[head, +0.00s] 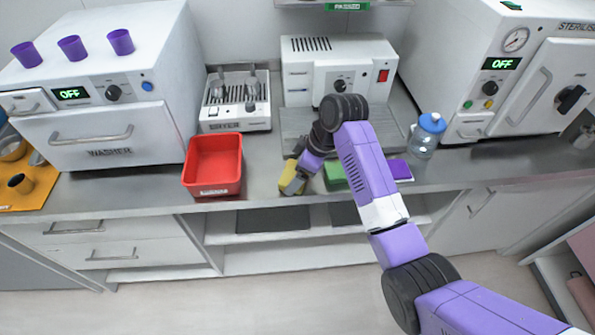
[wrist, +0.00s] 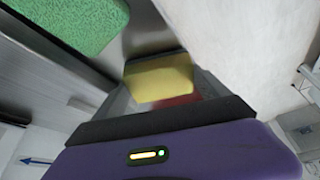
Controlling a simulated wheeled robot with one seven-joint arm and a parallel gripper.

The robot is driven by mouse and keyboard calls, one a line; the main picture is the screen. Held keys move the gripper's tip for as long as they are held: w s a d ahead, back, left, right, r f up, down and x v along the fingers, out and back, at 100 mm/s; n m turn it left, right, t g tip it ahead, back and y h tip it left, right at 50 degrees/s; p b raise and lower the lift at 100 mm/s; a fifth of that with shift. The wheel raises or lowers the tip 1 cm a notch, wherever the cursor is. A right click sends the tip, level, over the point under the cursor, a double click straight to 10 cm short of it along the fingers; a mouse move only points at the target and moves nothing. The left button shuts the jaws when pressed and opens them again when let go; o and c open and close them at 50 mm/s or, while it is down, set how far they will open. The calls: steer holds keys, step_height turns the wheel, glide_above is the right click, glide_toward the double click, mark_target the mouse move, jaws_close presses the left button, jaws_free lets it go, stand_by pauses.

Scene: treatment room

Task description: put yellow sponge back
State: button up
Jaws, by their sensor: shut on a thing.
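The yellow sponge (head: 289,169) is at the front of the counter, just right of the red bin. My gripper (head: 295,184) is shut on it, and my fingers cover part of it in the head view. In the wrist view the yellow sponge (wrist: 160,80) shows beyond the dark edge of my gripper. I cannot tell whether the sponge touches the counter. A green sponge (head: 334,174) lies to the right of my gripper, and it also shows in the wrist view (wrist: 65,22).
The red bin (head: 213,168) looks empty. A purple sponge (head: 400,169) lies right of my forearm. A clear bottle with a blue cap (head: 431,124), the sealing machine (head: 340,62) and a drying rack (head: 235,100) stand behind. The counter's front edge is close to my gripper.

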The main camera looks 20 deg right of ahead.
steer(key=o, duration=1.2)
steer(key=shift+f, duration=0.1)
steer(key=shift+c, duration=0.2)
steer(key=v, duration=1.2)
